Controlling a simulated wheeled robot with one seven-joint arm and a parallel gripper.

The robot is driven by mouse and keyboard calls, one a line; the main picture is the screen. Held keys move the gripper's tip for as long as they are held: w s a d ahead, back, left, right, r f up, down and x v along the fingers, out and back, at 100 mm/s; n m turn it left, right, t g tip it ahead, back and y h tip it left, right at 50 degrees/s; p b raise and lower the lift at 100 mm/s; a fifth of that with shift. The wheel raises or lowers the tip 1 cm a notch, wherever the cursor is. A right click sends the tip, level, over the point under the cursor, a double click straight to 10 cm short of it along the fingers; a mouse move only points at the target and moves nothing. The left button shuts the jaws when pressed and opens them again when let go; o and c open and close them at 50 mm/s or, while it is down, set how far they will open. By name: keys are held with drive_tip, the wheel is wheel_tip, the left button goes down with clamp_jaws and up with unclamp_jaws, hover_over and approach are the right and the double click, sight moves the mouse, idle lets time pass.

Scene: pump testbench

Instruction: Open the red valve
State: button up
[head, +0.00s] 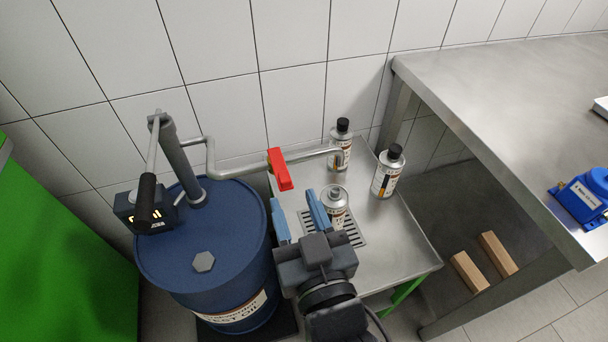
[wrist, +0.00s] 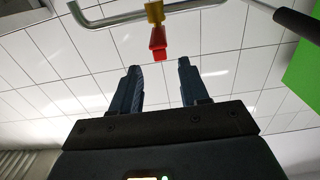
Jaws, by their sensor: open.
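The red valve (head: 280,169) is a red lever handle on the grey outlet pipe (head: 235,168) that runs from the pump on the blue drum. In the wrist view the red valve (wrist: 158,42) hangs from a brass-coloured body (wrist: 155,12) on the pipe, ahead of my fingertips and roughly between them. My gripper (head: 299,206) is open and empty, its two blue fingers pointing up toward the valve. In the head view it sits just below and slightly right of the red handle. The wrist view shows a gap between the fingers (wrist: 158,75) and the handle.
The blue drum (head: 205,240) with a hand pump (head: 178,155) stands left. A metal table (head: 400,235) holds a bottle (head: 335,205) under the pipe's end, partly behind my gripper, and bottles (head: 342,140) and (head: 387,172) behind. A steel bench (head: 500,110) stands right; a tiled wall is behind.

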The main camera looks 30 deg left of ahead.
sight(287, 184)
drive_tip(key=x, duration=0.6)
drive_tip(key=shift+w+a+p, duration=0.2)
drive_tip(key=shift+a+p, duration=0.05)
drive_tip(key=shift+p, duration=0.1)
drive_tip(key=shift+f, duration=0.1)
clamp_jaws()
